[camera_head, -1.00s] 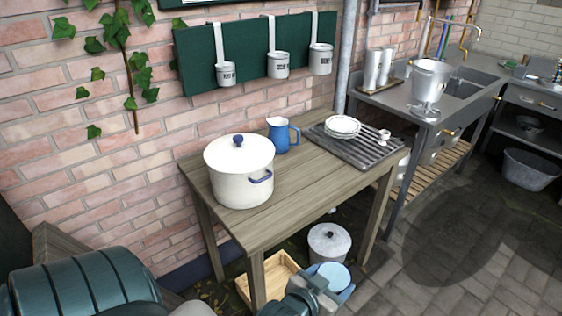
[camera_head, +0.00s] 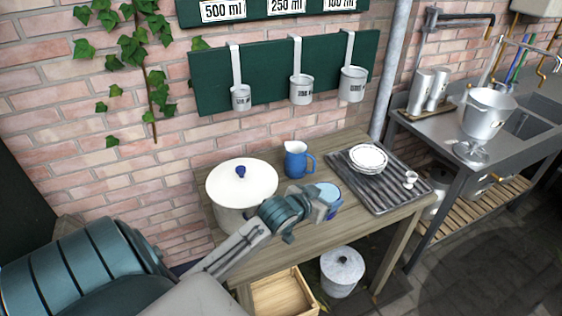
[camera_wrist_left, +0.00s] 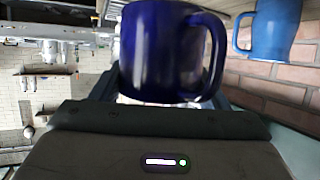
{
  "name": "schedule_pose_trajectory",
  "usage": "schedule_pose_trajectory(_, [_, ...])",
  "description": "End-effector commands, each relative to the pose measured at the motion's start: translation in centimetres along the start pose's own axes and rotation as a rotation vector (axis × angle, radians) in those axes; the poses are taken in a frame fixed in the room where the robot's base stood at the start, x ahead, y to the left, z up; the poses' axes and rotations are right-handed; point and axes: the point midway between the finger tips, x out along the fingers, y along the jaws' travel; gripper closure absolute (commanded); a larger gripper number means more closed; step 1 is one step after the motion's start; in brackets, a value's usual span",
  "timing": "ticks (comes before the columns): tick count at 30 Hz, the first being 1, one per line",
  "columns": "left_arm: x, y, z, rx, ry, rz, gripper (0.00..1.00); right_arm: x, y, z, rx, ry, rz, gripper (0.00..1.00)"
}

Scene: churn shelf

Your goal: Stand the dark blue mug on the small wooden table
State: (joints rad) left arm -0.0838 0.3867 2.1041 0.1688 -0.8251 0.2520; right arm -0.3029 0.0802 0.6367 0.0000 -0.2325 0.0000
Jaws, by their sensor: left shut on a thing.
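The dark blue mug (camera_wrist_left: 165,50) fills the middle of the left wrist view, its handle at the right. In the head view the mug (camera_head: 333,213) shows a pale blue opening facing up, partly hidden by my left gripper (camera_head: 320,207). My left gripper is shut on the mug. The mug is over the small wooden table (camera_head: 355,222), between the white pot and the rack; whether it touches the top I cannot tell. My right gripper is not in view.
The white lidded pot (camera_head: 240,186) is left of the mug. A blue jug (camera_head: 297,160) stands behind it. A ribbed drying rack (camera_head: 390,195) with plates (camera_head: 368,158) is to the right. A wooden crate (camera_head: 280,295) and grey lidded pot (camera_head: 342,270) sit below.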

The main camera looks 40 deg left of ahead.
Motion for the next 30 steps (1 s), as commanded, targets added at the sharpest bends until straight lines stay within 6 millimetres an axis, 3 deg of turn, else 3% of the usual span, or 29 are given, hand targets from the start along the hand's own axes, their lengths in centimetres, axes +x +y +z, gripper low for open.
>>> schedule_pose_trajectory(1, [0.0,-0.5,-1.0,0.0,0.003,-0.004,0.73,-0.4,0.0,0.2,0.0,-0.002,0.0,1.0])
schedule_pose_trajectory(3, [0.3,-0.9,-0.9,-0.003,0.0,-0.008,0.73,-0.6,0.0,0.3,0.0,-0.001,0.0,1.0])
schedule_pose_trajectory(12, [2.2,-1.0,3.6,-0.006,0.0,-0.009,0.73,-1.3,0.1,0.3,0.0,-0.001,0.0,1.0])
schedule_pose_trajectory(22, [3.6,-1.0,7.1,-0.005,0.0,-0.009,0.73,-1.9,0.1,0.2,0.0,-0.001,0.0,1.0])
schedule_pose_trajectory(30, [4.0,-1.0,8.0,-0.003,0.004,-0.009,0.73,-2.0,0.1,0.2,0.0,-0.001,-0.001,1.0])
